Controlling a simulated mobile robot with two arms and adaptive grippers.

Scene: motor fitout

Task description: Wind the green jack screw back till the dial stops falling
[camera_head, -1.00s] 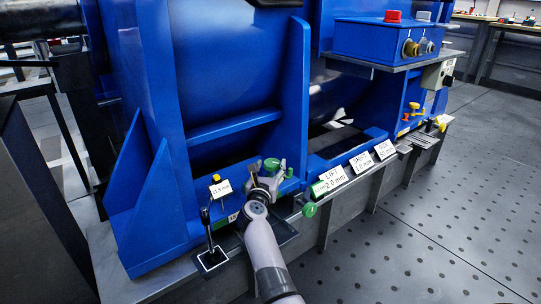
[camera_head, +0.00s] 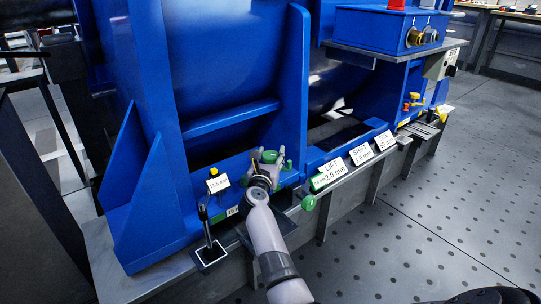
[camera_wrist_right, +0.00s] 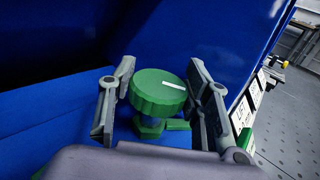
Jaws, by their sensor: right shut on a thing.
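The green jack screw has a ribbed round head (camera_wrist_right: 158,92) with a white mark on top. In the right wrist view it stands between the two fingers of my right gripper (camera_wrist_right: 160,100), which is shut on it. In the head view the gripper (camera_head: 264,165) is at the foot of the blue frame, and the screw is partly hidden. A green hex part and a green tab show under the head. A small white readout plate (camera_head: 217,184) with a yellow top stands left of the gripper. It seems to read 11.5 mm, but the digits are small. My left gripper is not in view.
A black lever (camera_head: 205,226) stands left of my right arm. White signs, LIFT (camera_head: 329,175) and SHIFT (camera_head: 361,154) among them, line the ledge to the right. A green ball knob (camera_head: 308,203) sits below. The perforated floor (camera_head: 400,240) at right is open.

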